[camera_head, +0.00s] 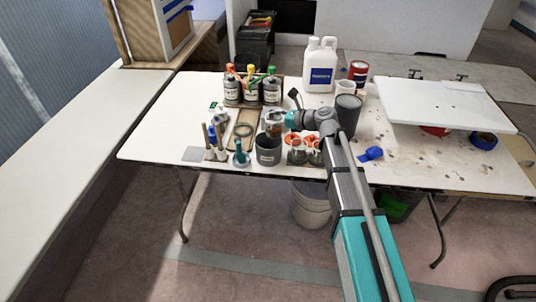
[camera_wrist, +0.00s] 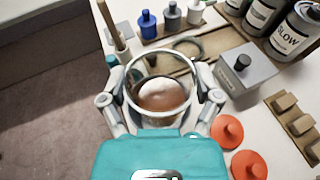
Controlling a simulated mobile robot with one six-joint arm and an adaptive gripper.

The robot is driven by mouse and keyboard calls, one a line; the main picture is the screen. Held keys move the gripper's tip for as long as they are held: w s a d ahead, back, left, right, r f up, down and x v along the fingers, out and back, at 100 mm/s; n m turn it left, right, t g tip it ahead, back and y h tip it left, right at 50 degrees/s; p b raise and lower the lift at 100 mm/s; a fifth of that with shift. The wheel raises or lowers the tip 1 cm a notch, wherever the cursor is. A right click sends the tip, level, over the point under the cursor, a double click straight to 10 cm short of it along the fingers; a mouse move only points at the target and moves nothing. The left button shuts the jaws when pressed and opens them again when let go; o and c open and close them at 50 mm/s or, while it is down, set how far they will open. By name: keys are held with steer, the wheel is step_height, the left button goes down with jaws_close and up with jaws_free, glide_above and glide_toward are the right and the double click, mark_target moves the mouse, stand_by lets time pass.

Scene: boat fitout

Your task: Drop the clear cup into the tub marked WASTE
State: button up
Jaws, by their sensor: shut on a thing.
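My gripper (camera_head: 279,122) is shut on the clear cup (camera_wrist: 160,108), with a finger on each side of it. In the wrist view I look down into the cup, which has a pale pinkish content at its bottom. In the head view the cup (camera_head: 273,127) is small and partly covered by the gripper, just above and behind a dark grey tub (camera_head: 268,152). This tub stands near the table's front edge and has a pale label too small to read. I cannot tell whether the cup is directly over its mouth.
Orange-lidded jars (camera_head: 297,151) stand right of the tub, and a teal-topped bottle (camera_head: 241,154) stands left. Labelled bottles (camera_head: 252,88) stand behind. A dark grey container (camera_head: 347,115) is behind my arm. A grey box (camera_wrist: 243,72) with a black knob is close to the cup.

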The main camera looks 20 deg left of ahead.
stand_by(0.3)
steer(key=o, duration=1)
steer(key=shift+c, duration=0.2)
steer(key=shift+r, duration=0.1)
